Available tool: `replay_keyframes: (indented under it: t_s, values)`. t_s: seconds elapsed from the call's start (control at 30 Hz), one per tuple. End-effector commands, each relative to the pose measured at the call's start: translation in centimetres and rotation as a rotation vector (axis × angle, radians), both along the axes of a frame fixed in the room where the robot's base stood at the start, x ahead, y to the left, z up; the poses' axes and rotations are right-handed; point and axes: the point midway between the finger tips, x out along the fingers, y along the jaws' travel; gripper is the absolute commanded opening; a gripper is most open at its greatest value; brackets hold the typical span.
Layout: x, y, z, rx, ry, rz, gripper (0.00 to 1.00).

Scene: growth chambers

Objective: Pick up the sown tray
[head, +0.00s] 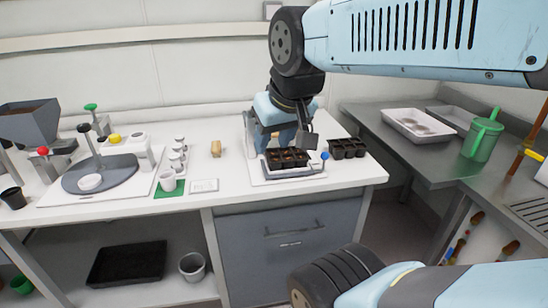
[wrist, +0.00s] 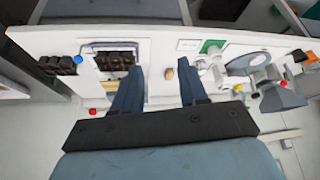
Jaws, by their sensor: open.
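A black cell tray with brown soil in its cells (head: 287,158) sits on a white and grey stand on the bench. It also shows in the wrist view (wrist: 115,60), partly hidden behind one finger. A second black cell tray (head: 347,148) stands on the bench to its right, and it shows at the left in the wrist view (wrist: 58,66). I cannot tell from their looks which is sown. My gripper (head: 304,137) is above and behind the tray on the stand. In the wrist view its fingers (wrist: 160,78) are apart with nothing between them.
A blue knob (head: 324,155) sits between the trays. A tan block (head: 215,148), white bottles (head: 178,155) and a white cup (head: 167,180) stand to the left. A grey side bench holds a white tray (head: 418,124) and a green watering can (head: 482,137).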

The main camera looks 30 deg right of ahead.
Motion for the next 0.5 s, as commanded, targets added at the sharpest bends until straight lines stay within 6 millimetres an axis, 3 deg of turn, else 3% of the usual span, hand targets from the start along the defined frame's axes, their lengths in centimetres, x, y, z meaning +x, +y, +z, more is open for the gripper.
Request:
replay_keyframes:
  t_s: [0.17,0.27,0.5]
  values:
    - [0.7,-0.2,0.0,-0.023,0.007,0.018,0.60]
    - [2.1,-0.6,-0.1,-0.075,0.023,0.061,0.69]
    - [7.8,-3.1,-1.1,-0.257,0.101,0.278,0.92]
